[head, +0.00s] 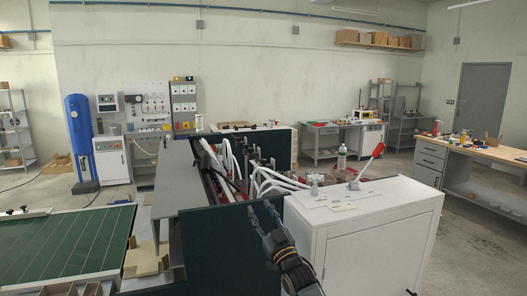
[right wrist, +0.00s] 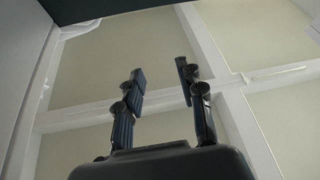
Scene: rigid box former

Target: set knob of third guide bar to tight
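The box former machine has a dark green side panel (head: 222,245) in the head view. Several white curved bars (head: 268,182) and red parts show inside it. The guide bars and their knobs are too small to tell apart, so I cannot pick out the third one or its setting. My right gripper (head: 263,214) is in front of the machine, between the dark panel and the white cabinet. In the right wrist view my right gripper (right wrist: 160,73) has its two fingers apart with nothing between them. My left gripper is not in view.
A green conveyor table (head: 62,243) is at left. A workbench (head: 470,160) stands far right, with open floor before it.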

